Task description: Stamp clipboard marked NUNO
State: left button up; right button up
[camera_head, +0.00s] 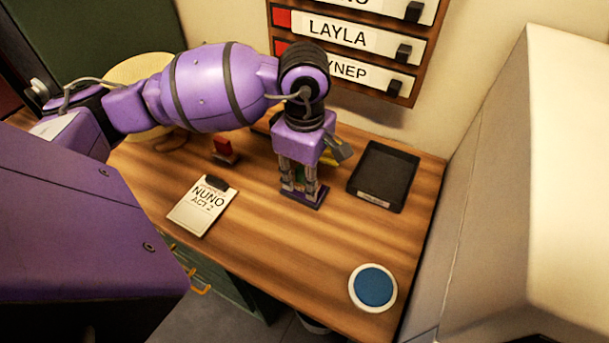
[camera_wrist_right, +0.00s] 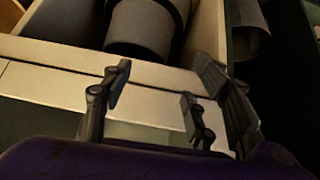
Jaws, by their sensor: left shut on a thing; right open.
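The clipboard marked NUNO, ACT 2 (camera_head: 202,205) lies on the left part of the wooden table, its dark clip at the far end. The fingers hide most of the stamp; the base is on or just above the table, I cannot tell which. A round ink pad (camera_head: 374,286), blue with a white rim, is near the front right edge. My right gripper (camera_wrist_right: 150,105) is open and empty in the right wrist view.
A red block-like stamp (camera_head: 224,149) stands behind the clipboard. A black tray (camera_head: 383,175) lies at the right. A name board (camera_head: 345,32) hangs on the wall. The table's front middle is clear. Dark cylinders (camera_wrist_right: 145,28) sit beyond a pale edge near my right gripper.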

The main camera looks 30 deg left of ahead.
jog(key=shift+w, duration=0.1)
pick_arm(q)
jog(key=shift+r+p, duration=1.55)
jog(key=shift+r, duration=2)
jog(key=shift+f, duration=0.1)
pick_arm(e)
jog(key=shift+t, duration=0.4)
jog(key=w+r, duration=0.2)
jog(key=r, duration=0.2)
jog(key=shift+w+r, duration=0.15)
jog(key=shift+w, duration=0.25)
jog(key=shift+a, duration=0.1)
